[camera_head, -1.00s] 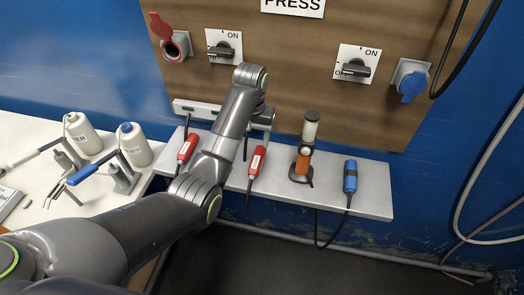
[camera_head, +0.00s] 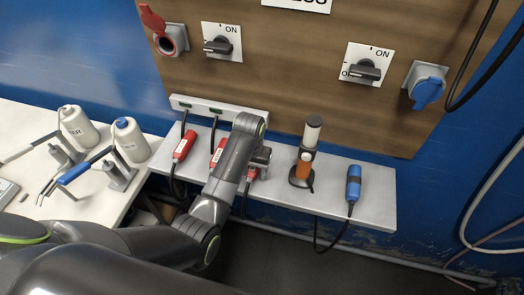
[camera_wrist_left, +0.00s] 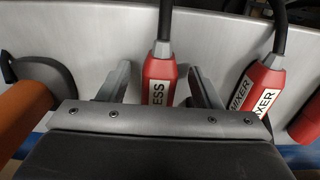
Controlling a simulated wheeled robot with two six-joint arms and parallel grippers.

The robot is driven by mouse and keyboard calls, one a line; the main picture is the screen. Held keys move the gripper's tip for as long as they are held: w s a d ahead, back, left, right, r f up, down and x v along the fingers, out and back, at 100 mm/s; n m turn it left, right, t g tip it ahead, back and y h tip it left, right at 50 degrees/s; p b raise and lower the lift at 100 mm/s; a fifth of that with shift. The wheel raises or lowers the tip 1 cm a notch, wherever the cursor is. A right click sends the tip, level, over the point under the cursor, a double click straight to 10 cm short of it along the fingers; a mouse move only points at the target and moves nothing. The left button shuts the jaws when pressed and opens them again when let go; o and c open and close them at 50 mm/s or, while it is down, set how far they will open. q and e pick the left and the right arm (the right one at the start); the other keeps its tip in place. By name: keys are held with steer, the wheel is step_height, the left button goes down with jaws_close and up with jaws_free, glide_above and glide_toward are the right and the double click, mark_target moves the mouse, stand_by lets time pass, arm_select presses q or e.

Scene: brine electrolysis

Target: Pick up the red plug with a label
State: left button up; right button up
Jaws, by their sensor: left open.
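Three red plugs with white labels lie on the grey shelf. The left one (camera_head: 184,145) and the middle one (camera_head: 217,153) show in the head view; the right one (camera_head: 252,174) is mostly hidden by my left gripper (camera_head: 261,158). In the left wrist view, the plug whose label reads "...ESS" (camera_wrist_left: 159,78) lies between the two open fingers of my left gripper (camera_wrist_left: 162,82), which are not closed on it. A plug labelled "MIXER" (camera_wrist_left: 257,90) lies just right of the fingers. A third red plug (camera_wrist_left: 307,125) is cut off at the edge.
On the shelf (camera_head: 375,205), an orange and black signal lamp (camera_head: 305,155) stands right of the gripper, with a blue plug (camera_head: 353,183) beyond it. A panel with switches and sockets rises behind. Bottles (camera_head: 130,140) stand on the white table at left.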

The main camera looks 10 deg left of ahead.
arm_select(q)
steer(key=shift+w+f, duration=0.3)
steer(key=shift+f, duration=0.05)
steer(key=shift+s+r, duration=0.2)
steer(key=shift+s, duration=0.2)
steer(key=c, duration=0.4)
steer(key=shift+w, duration=0.1)
steer(key=c, duration=0.7)
